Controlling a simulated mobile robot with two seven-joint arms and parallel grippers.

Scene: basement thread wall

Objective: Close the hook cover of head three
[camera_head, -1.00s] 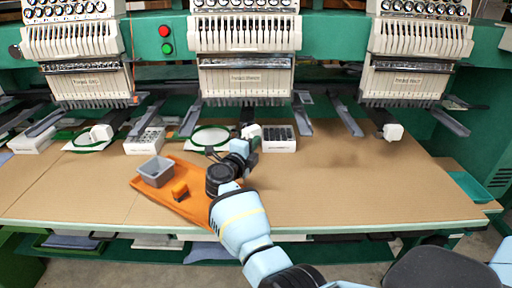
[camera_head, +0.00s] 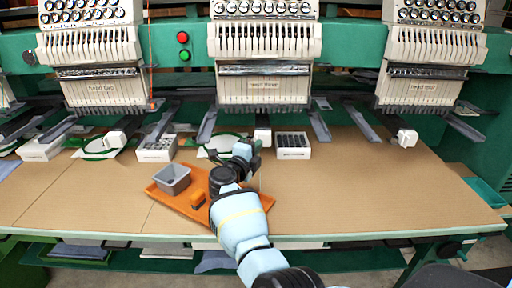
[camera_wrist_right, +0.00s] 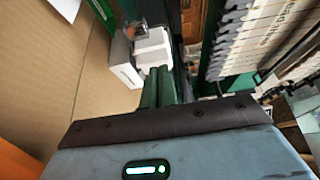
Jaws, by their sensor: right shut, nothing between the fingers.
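Head three (camera_head: 264,85) is the middle sewing head. Its white hook cover block (camera_head: 262,137) sits at the end of the arm below it, just above the table. In the right wrist view a white block (camera_wrist_right: 152,48) with a dark opening beside it shows ahead of the fingers; whether its cover stands open is hard to tell. My right gripper (camera_head: 255,150) is shut and empty, just in front and slightly left of the block. Its narrow shut fingers (camera_wrist_right: 160,88) point toward the block. My left gripper is out of view.
A white box of dark bobbins (camera_head: 293,146) stands right of the hook. A green hoop (camera_head: 222,144) lies left. The table's right side is clear.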

